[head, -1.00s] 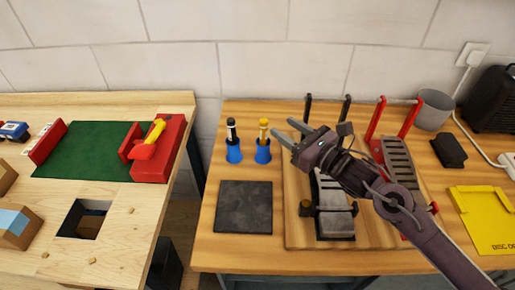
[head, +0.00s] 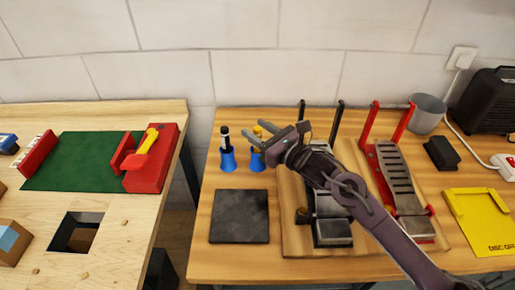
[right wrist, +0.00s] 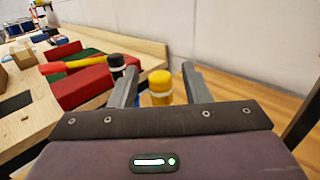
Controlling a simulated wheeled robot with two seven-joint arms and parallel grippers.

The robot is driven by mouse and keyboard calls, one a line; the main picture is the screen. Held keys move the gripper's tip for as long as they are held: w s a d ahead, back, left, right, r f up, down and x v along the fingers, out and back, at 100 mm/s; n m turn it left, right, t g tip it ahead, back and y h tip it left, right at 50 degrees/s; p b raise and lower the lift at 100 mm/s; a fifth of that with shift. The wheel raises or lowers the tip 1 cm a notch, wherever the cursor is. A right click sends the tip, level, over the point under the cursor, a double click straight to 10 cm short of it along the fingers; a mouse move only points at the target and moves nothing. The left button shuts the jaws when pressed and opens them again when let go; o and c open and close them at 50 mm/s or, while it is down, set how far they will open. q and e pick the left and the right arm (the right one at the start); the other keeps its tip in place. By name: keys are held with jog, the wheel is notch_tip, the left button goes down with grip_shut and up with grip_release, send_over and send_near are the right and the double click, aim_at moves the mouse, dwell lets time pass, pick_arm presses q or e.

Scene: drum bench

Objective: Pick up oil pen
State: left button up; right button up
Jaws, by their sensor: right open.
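Two pens stand upright in blue holders on the right bench. The left one is a black pen with a white band (head: 225,136) in its blue holder (head: 228,160). The right one is a yellow-capped pen (head: 257,131) in its blue holder (head: 257,163). No label shows which is the oil pen. My right gripper (head: 259,136) is open at the yellow-capped pen and partly hides it. In the right wrist view the yellow cap (right wrist: 160,84) stands between the open fingers (right wrist: 159,74), with nothing gripped. The black pen (right wrist: 117,65) is outside the left finger. My left gripper is out of view.
A dark square pad (head: 240,216) lies in front of the holders. A wooden board (head: 294,236) with metal pedals (head: 400,175) and upright posts is to the right. A yellow tray (head: 485,225) lies far right. A gap separates the left bench (head: 130,235).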

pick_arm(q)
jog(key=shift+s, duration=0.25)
pick_arm(e)
jog(key=shift+w+a, duration=0.1)
jog(key=shift+w, duration=0.05)
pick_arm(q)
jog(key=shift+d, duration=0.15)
pick_arm(e)
jog(key=c, duration=0.7)
jog(key=shift+c, duration=0.2)
